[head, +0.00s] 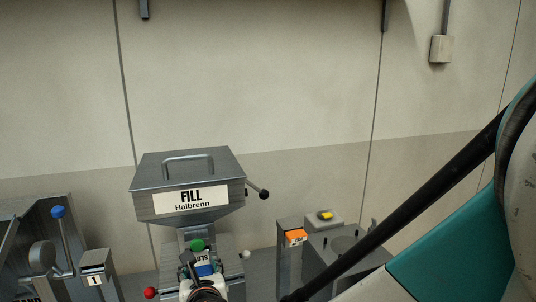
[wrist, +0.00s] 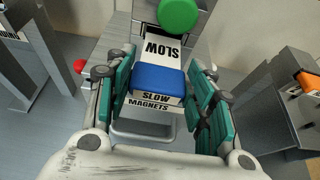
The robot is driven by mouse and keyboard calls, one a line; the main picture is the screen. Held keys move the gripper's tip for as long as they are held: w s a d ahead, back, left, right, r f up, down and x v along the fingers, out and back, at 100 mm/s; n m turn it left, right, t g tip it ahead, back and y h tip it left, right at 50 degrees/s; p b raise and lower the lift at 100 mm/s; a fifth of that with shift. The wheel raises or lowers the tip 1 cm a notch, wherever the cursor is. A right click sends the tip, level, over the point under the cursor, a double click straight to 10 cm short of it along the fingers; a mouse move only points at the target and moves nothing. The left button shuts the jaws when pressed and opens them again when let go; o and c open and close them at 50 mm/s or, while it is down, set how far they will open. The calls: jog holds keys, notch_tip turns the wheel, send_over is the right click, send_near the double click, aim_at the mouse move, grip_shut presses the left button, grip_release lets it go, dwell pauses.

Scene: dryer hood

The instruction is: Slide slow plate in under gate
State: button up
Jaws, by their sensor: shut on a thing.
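The slow plate shows in the wrist view as a white plate (wrist: 161,45) lettered SLOW, with a blue block (wrist: 158,80) on its near part. My gripper (wrist: 162,74) is shut on the blue block, with a teal finger on each side. In the head view the blue block (head: 204,269) is small below the hopper and partly hidden by my gripper. A green knob (wrist: 178,14) stands over the plate's far end; it also shows in the head view (head: 196,245). The gate's lower edge is hard to make out.
A grey hopper (head: 188,186) marked FILL Halbrenn stands above the plate. A red knob (head: 150,293) is at the left. A stand numbered 1 (head: 95,268) and a blue-knobbed lever (head: 61,228) are farther left. An orange block (head: 295,237) is on the right.

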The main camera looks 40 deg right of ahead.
aim_at(200, 258)
jog(key=shift+w+d+b, duration=0.15)
jog(key=shift+w+d, duration=0.15)
jog(key=shift+w, duration=0.45)
jog(key=shift+w+d+b, duration=0.15)
jog(key=shift+w+d, duration=0.1)
jog(key=shift+w, duration=0.45)
jog(key=shift+w+d+b, duration=0.15)
jog(key=shift+w+d, duration=0.15)
jog(key=shift+w, duration=0.45)
jog(key=shift+a, duration=0.1)
jog(key=shift+s+a+p, duration=0.1)
jog(key=shift+s+a, duration=0.1)
jog(key=shift+s, duration=0.5)
jog(key=shift+s+a+p, duration=0.1)
jog(key=shift+s+a, duration=0.15)
jog(key=shift+s, duration=0.5)
jog(key=shift+s+a+p, duration=0.1)
jog(key=shift+s+a, duration=0.1)
jog(key=shift+s, duration=0.5)
jog(key=shift+w, duration=0.25)
dwell(0.5)
jog(key=shift+w+d, duration=0.2)
jog(key=shift+w, duration=0.1)
jog(key=shift+w+d+b, duration=0.25)
jog(key=shift+w, duration=0.55)
jog(key=shift+w+d+b, duration=0.25)
jog(key=shift+w, duration=0.5)
jog(key=shift+w+d+b, duration=0.25)
jog(key=shift+w, duration=0.55)
jog(key=o, duration=1.5)
